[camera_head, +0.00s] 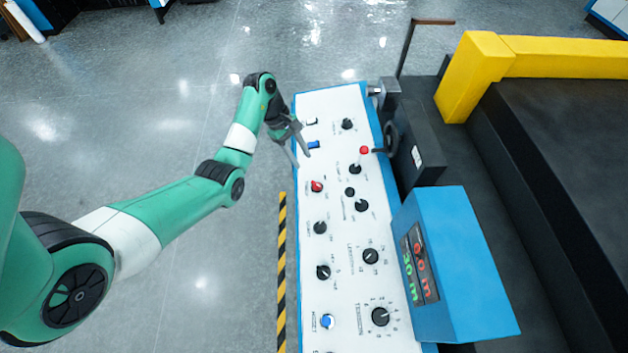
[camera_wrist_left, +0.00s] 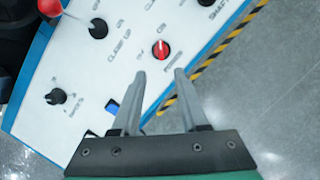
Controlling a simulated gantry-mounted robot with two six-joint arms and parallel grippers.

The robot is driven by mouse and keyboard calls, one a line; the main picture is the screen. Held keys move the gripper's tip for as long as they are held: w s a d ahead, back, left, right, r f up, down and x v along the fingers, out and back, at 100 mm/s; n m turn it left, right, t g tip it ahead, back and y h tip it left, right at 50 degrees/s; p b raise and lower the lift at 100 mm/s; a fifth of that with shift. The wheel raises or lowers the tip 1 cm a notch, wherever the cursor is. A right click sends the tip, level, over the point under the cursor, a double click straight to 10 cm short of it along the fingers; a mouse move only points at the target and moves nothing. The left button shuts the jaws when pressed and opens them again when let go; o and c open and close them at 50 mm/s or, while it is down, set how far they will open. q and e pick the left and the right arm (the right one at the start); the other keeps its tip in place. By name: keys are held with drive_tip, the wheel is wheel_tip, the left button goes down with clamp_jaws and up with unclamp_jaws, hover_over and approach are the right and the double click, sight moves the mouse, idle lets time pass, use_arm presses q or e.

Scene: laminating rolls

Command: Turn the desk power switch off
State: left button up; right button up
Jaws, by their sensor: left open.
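A red rotary knob (camera_head: 317,186) with a white mark sits on the white desk panel (camera_head: 340,290), near its left edge. In the left wrist view the red knob (camera_wrist_left: 161,50) has small lettering beside it that looks like POWER. My left gripper (camera_head: 296,141) is open and empty over the far left part of the panel. In the left wrist view its fingertips (camera_wrist_left: 160,73) are spread, and the knob shows just beyond the gap between them, apart from both fingers. The lettering is too small to tell the knob's setting surely. My right gripper is in neither view.
Several black knobs (camera_head: 371,256) and a blue-white knob (camera_head: 327,321) dot the panel. A blue button (camera_head: 313,145) lies beside the gripper. A red-tipped lever (camera_head: 364,150) and handwheel (camera_head: 385,138) rise at right. A blue display box (camera_head: 460,262) stands at the panel's right.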

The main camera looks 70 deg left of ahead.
sight(315, 183)
use_arm(q)
drive_tip(key=b+x, duration=0.2)
drive_tip(key=x, duration=0.9)
drive_tip(key=shift+f+b, duration=0.25)
drive_tip(key=shift+b, duration=0.1)
clamp_jaws()
